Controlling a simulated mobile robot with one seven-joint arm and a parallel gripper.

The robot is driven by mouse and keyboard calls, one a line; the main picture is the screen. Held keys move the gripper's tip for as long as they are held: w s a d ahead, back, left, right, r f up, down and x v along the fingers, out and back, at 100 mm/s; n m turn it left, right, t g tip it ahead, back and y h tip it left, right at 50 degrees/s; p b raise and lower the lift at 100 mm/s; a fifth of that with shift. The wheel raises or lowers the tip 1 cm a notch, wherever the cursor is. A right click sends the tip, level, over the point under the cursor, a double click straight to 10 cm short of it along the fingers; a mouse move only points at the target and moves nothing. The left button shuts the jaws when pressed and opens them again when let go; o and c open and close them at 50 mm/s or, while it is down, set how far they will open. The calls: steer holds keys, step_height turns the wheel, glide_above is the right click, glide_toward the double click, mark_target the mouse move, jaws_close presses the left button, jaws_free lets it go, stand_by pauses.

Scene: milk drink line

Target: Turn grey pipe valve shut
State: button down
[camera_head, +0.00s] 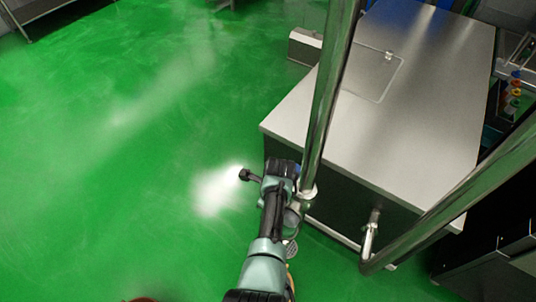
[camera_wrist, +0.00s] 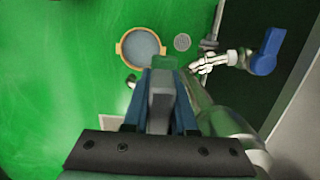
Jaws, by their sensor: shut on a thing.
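The grey valve handle (camera_wrist: 161,104) shows in the wrist view as a grey bar between the two dark blue fingers of my gripper (camera_wrist: 163,80). The fingers are shut on it, one on each side. The shiny pipe (camera_wrist: 226,122) runs close on the right of the fingers. In the head view my gripper (camera_head: 284,172) is low beside the upright pipe (camera_head: 324,108), at the left side of the metal cabinet. The grey handle cannot be made out there. The valve body and most of the handle's far end are hidden by the fingers.
A round floor drain with a tan rim (camera_wrist: 122,50) lies on the green floor. The cabinet top (camera_head: 432,75) bounds the right; open floor (camera_head: 110,150) lies left.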

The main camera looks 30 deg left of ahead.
stand_by(0.3)
steer(key=c, duration=0.7)
jaws_free()
steer(key=r, duration=0.4)
steer(key=d+r+p, duration=0.1)
steer(key=r, duration=0.3)
steer(key=r+p, duration=0.1)
steer(key=r, duration=0.3)
steer(key=shift+d+r, duration=0.25)
steer(key=shift+r, duration=0.15)
steer(key=shift+s, duration=0.1)
